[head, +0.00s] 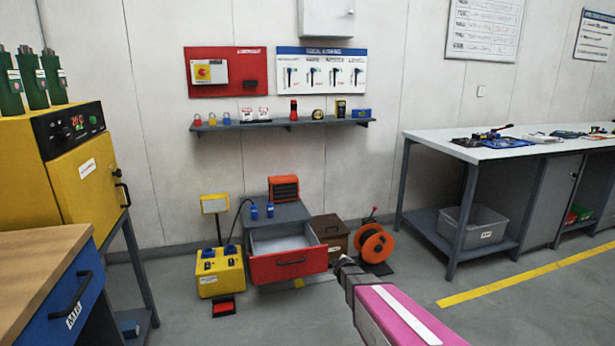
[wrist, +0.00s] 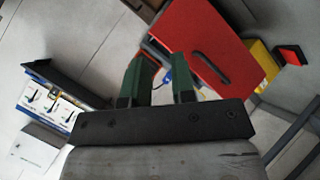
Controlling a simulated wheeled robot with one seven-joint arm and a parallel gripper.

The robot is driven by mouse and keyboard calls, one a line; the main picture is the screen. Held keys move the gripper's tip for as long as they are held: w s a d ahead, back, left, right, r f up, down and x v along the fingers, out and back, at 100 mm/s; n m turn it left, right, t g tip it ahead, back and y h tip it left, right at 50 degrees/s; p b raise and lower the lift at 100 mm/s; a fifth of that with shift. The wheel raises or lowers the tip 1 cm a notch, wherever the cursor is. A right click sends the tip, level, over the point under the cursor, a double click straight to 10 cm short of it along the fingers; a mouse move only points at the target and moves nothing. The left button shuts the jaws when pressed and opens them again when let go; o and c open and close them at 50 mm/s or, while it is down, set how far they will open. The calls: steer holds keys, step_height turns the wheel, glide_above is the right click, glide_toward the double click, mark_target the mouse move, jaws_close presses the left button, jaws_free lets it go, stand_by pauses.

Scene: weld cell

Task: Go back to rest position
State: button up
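My gripper (head: 345,262) shows in the head view at the end of my pink arm, in front of the open red drawer (head: 288,264) and to its right. In the wrist view my gripper (wrist: 161,68) has its two green fingers apart, and I see nothing held between them. A small blue item (wrist: 166,76) shows in the gap, but it looks to be behind the fingers. The red drawer front (wrist: 205,45) also shows in the wrist view beyond the fingers.
A grey cabinet top (head: 290,212) carries two blue plugs. A yellow power box (head: 220,272) stands left of the drawer, an orange cable reel (head: 374,244) right. A workbench (head: 535,150) stands at right, a blue-drawer bench (head: 60,310) at left. Floor at lower right is clear.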

steer(key=s+d+r+m+g, duration=0.1)
steer(key=s+r+m+g, duration=0.2)
steer(key=s, duration=0.6)
steer(key=s+d+r+m+g, duration=0.2)
steer(key=s+r+m+g, duration=0.1)
steer(key=s, duration=0.7)
steer(key=s+d+r+m+g, duration=0.1)
steer(key=s+m+g, duration=0.4)
steer(key=s, duration=0.5)
steer(key=shift+s+d+r+y, duration=0.2)
steer(key=shift+r+y, duration=0.1)
steer(key=shift+r, duration=0.6)
